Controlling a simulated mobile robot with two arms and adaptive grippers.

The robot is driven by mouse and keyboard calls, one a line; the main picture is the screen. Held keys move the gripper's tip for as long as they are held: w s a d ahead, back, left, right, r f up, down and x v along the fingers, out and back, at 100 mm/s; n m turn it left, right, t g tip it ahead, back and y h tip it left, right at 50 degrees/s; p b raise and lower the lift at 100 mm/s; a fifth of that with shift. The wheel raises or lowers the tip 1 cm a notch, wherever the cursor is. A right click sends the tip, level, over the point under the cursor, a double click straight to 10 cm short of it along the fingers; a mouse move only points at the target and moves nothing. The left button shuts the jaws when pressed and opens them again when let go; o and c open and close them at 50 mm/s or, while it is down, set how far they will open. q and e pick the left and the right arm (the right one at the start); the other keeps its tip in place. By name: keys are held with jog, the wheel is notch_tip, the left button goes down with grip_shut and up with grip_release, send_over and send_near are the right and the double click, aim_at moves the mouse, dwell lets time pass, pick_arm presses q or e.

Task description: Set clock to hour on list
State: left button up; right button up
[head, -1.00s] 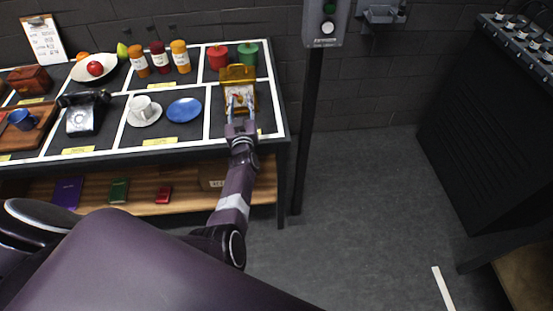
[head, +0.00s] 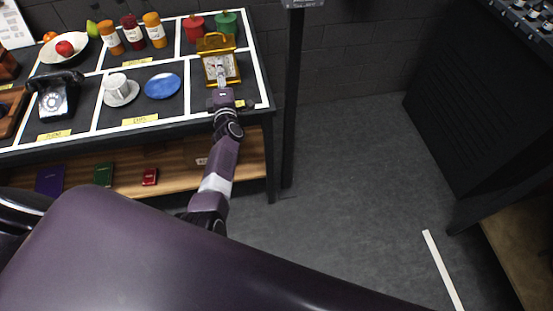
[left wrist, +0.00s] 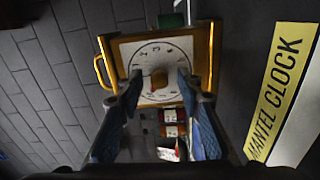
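The gold-framed mantel clock (head: 207,44) stands upright at the right end of the table. In the left wrist view, its white dial (left wrist: 141,51) faces me, with a reddish hand (left wrist: 159,80) near the centre. The dial's lower sides are partly hidden by my fingers. My left gripper (left wrist: 158,84) is open, its blue fingers apart in front of the dial with nothing between them; I cannot tell whether they touch it. My left gripper also shows in the head view (head: 222,76). The clipboard with a paper list (head: 14,28) is cut off at the upper left; its writing is unreadable.
A blue plate (head: 162,86), a cup on a saucer (head: 119,90) and a black telephone (head: 56,97) stand left of the clock. Red (head: 194,29) and green (head: 226,22) canisters stand behind it. A dark post (head: 292,110) rises by the table's right end.

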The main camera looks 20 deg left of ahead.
pick_arm(q)
jog(key=n+b, duration=0.1)
jog(key=n, duration=0.3)
jog(key=shift+f, duration=0.1)
jog(key=n+b, duration=0.1)
jog(key=n, duration=0.4)
jog(key=shift+n, duration=0.4)
jog(key=n, duration=0.3)
jog(key=shift+n, duration=0.3)
jog(key=n, duration=0.4)
jog(key=shift+n, duration=0.3)
jog(key=shift+s+d+n, duration=0.2)
jog(key=shift+n, duration=0.2)
jog(key=v, duration=0.7)
jog(key=shift+s+d+b, duration=0.25)
jog(key=shift+s+b, duration=0.05)
jog(key=shift+b, duration=0.05)
jog(key=s+d+r+m+t+h, duration=0.1)
jog(key=s+d+m+h, duration=0.1)
jog(key=d+m+h, duration=1.15)
jog(key=s+d+f+m+g, duration=0.5)
jog(key=s+d+m, duration=0.3)
jog(key=m, duration=1.1)
jog(key=s+f, duration=0.1)
jog(key=s, duration=0.2)
jog(key=shift+s+d+f+g, duration=0.3)
jog(key=shift+d+f, duration=0.05)
